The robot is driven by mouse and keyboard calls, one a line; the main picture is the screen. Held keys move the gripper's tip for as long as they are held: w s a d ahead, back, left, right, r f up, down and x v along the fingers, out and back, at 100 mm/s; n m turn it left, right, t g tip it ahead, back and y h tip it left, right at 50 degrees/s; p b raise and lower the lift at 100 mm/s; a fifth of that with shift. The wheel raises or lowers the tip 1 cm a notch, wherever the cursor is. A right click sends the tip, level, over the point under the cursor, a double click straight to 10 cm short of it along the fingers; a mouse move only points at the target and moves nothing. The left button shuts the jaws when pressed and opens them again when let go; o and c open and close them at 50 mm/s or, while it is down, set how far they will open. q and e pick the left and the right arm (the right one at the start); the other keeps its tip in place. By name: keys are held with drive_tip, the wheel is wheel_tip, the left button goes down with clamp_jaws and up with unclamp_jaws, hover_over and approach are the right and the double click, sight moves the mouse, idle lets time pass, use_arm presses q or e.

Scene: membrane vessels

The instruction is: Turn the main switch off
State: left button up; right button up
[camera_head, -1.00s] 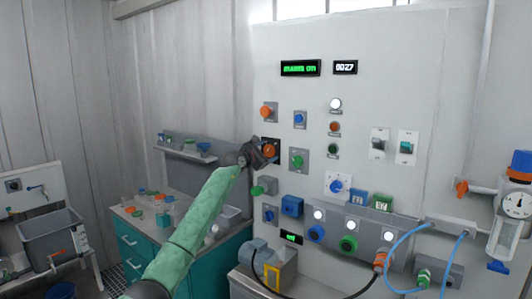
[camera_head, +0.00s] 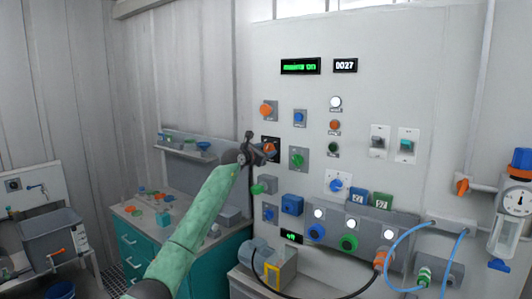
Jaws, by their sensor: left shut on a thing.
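The main switch, an orange rotary knob (camera_head: 270,147) on a black square plate, sits at the left of the large white panel. My left gripper (camera_head: 263,151) reaches it from the left and is shut on the knob, hiding part of it. The gripper is turned so that one dark part points up beside the plate. A green-lit display (camera_head: 300,66) at the top of the panel seems to read "mains on", though the text is blurred. My right gripper is not in view.
Another orange knob (camera_head: 266,110) is just above, a green knob (camera_head: 297,158) to the right and a green button (camera_head: 258,189) below. A teal bench (camera_head: 140,255) with small parts stands left of the panel. Blue hoses hang at the lower right.

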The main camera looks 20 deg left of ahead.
use_arm(q)
drive_tip(key=shift+n, duration=1.9)
drive_tip(key=shift+a+n, duration=0.1)
drive_tip(key=shift+n, duration=0.3)
drive_tip(key=shift+n+p, duration=0.55)
drive_tip(key=shift+n, duration=0.45)
drive_tip(key=shift+a+n, duration=0.1)
drive_tip(key=shift+n, duration=0.3)
drive_tip(key=shift+w+a+f+n+p, duration=0.1)
drive_tip(key=shift+n+p, duration=1.5)
drive_tip(key=shift+n, duration=0.9)
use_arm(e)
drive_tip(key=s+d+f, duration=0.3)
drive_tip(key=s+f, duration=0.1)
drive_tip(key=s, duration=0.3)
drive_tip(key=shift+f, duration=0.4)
